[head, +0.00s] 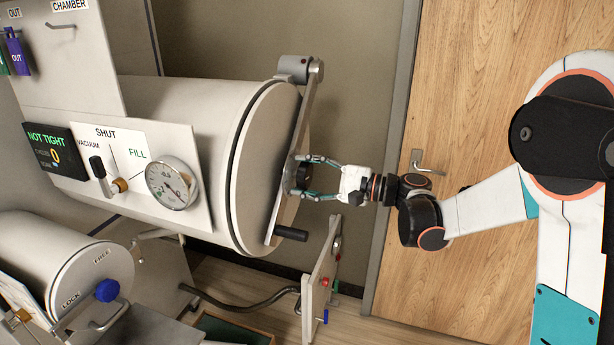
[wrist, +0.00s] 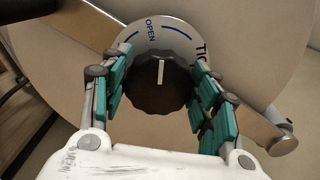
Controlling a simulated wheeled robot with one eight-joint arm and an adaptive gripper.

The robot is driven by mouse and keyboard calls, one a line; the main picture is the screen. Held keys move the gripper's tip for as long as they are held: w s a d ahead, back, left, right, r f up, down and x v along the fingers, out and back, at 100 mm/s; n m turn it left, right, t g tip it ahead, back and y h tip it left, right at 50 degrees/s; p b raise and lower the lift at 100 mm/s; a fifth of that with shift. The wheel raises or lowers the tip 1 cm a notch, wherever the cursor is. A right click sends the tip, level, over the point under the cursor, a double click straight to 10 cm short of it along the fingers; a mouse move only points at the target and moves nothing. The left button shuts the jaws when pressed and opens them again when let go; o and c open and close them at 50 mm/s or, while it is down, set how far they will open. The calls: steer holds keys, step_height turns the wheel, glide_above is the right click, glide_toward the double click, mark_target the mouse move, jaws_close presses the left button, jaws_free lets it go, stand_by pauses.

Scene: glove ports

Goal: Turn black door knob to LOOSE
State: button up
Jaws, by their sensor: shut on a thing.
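The black door knob (wrist: 158,88) is round with a ribbed rim, and its white mark points up in the wrist view. Behind it is a pale dial plate (wrist: 180,40) with blue arcs; "OPEN" reads at upper left of the mark, and "TI" shows at right, the rest hidden by a finger. No word LOOSE is readable. My gripper (wrist: 160,78) is shut on the knob, its teal-padded fingers on either side. In the head view my gripper (head: 300,178) reaches the knob from the right, on the big round door (head: 262,150).
A metal bar (head: 300,135) crosses the door, with a black handle (head: 291,234) at its lower end. A black display (head: 50,150) reads "NOT TIGHT". A gauge (head: 172,184) and a small lever (head: 100,175) sit on the left panel. A smaller lower door has a blue knob (head: 107,290).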

steer(key=n, duration=0.5)
steer(key=shift+f+n, duration=0.15)
steer(key=shift+n, duration=0.25)
steer(key=n, duration=0.5)
steer(key=shift+f, duration=0.1)
steer(key=n, duration=0.5)
steer(key=shift+f+n, duration=0.1)
steer(key=shift+n, duration=0.3)
steer(key=shift+w+n, duration=0.1)
steer(key=shift+n, duration=2.1)
steer(key=o, duration=1.1)
steer(key=shift+c, duration=0.2)
steer(key=shift+d, duration=0.1)
